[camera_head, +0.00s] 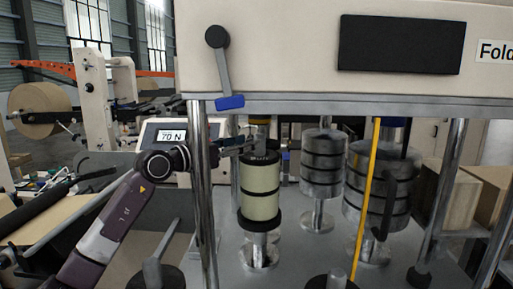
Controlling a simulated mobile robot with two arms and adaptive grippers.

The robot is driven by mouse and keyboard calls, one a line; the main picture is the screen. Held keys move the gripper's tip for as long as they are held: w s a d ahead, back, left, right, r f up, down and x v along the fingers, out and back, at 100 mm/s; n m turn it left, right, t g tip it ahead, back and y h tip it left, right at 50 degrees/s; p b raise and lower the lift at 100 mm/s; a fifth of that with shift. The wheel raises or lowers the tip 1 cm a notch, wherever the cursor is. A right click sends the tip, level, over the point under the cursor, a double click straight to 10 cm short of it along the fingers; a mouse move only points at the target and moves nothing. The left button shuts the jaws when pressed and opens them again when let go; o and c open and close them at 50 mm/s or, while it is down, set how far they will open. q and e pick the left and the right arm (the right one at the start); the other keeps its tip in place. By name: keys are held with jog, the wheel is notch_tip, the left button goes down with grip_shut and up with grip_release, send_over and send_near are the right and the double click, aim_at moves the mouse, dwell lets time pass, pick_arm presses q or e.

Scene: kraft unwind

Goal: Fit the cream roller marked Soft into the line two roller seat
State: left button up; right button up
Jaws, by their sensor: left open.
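A cream roller (260,205) with black bands stands upright in the middle of the view, above a metal post with a round foot (259,257). Small lettering on its dark top collar is too small to read. My left arm comes in from the left, and my left gripper (247,146) is open at the roller's top end. Whether its fingers touch the collar I cannot tell. Whether this post is the line two seat is not readable. My right gripper is out of view.
Grey banded rollers (321,165) stand on posts to the right. A yellow rod (366,200) rises in front of them. Chrome columns (203,190) flank the bay beneath the cream machine housing (280,50). A display (171,136) reads 70 N.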

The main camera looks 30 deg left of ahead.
pick_arm(q)
jog(key=b+v, duration=0.2)
jog(key=v, duration=0.4)
dwell(0.3)
